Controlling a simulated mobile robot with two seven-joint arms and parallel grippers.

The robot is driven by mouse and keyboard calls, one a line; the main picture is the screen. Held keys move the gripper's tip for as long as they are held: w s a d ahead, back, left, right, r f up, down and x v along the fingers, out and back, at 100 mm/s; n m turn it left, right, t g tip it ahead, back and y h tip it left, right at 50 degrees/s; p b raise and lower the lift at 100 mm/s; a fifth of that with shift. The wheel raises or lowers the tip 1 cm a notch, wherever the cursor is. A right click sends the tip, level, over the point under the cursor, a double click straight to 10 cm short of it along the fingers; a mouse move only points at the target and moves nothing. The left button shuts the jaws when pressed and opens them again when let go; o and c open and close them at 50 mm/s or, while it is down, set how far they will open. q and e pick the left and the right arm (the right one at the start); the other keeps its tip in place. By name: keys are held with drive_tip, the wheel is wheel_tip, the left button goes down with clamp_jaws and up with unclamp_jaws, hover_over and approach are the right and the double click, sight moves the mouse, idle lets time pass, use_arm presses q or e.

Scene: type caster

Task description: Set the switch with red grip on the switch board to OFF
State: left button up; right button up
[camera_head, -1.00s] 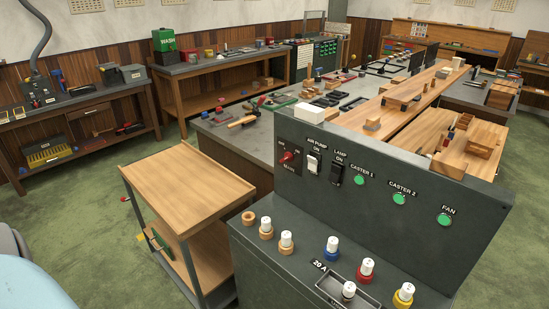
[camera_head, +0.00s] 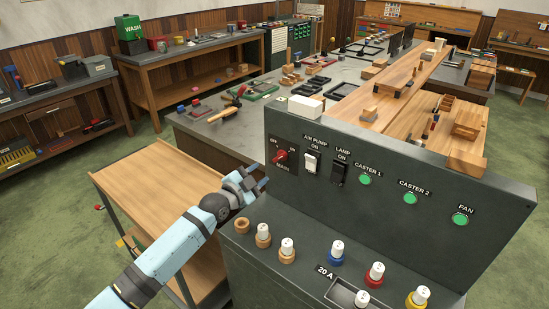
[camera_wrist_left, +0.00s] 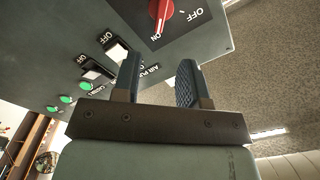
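The switch with the red grip (camera_head: 281,157) sits at the left end of the dark switch board (camera_head: 330,205), with OFF at its upper left, ON at its right and MAIN below. It also shows at the top of the left wrist view (camera_wrist_left: 161,12), where one end of the grip lies by the ON label. My left gripper (camera_head: 256,178) is just left of and below the switch, in front of the board. In the left wrist view its two fingers (camera_wrist_left: 158,80) are apart with nothing between them. My right gripper is in neither view.
Green buttons (camera_head: 365,180) follow. Fuse caps (camera_head: 287,249) stand on the ledge below. A wooden cart (camera_head: 150,190) is at the left.

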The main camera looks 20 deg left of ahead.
sight(279, 158)
use_arm(q)
drive_tip(key=x, duration=1)
drive_tip(key=shift+a+f+p, duration=0.1)
drive_tip(key=shift+f+p, duration=0.05)
drive_tip(key=shift+p, duration=0.25)
drive_tip(key=shift+c, duration=0.2)
clamp_jaws()
